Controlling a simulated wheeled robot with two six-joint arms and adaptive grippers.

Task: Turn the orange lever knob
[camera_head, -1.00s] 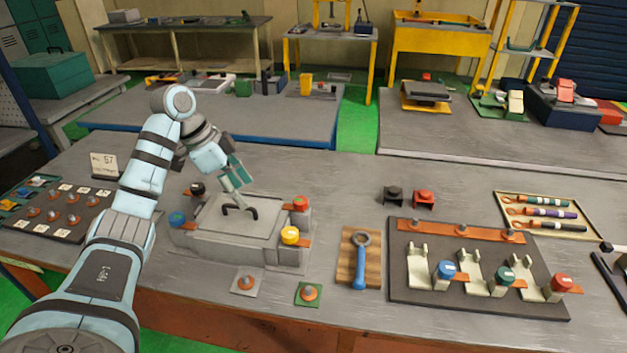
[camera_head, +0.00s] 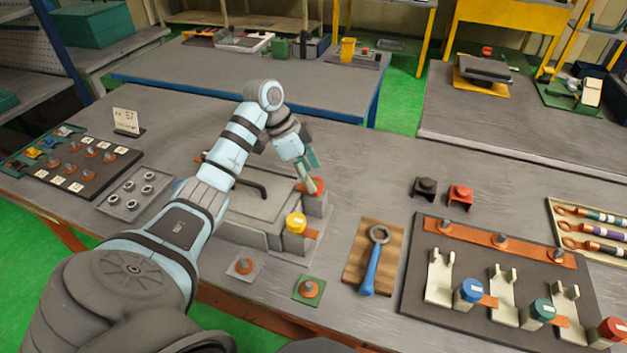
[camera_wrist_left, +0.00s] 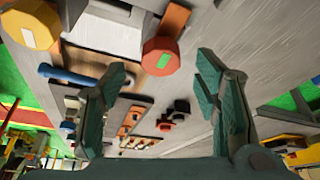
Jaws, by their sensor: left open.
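The orange lever knob (camera_head: 318,184) sits at the back right corner of a grey box (camera_head: 262,187) on the table. A yellow knob (camera_head: 296,222) is in front of it on the same side. My left gripper (camera_head: 312,181) is directly over the orange knob and partly hides it. In the left wrist view, the orange knob (camera_wrist_left: 160,56) has a green mark on its face and shows near the upper middle. The two fingers (camera_wrist_left: 162,75) are apart with nothing held between them. Whether they touch the knob is not clear. My right gripper is not in view.
A blue wrench (camera_head: 371,264) lies on a wooden board to the right. A dark board with several clips and knobs (camera_head: 420,290) is further right. A black block (camera_head: 425,188) and a red block (camera_head: 460,195) stand behind it. A black handle (camera_head: 247,182) rises from the box lid.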

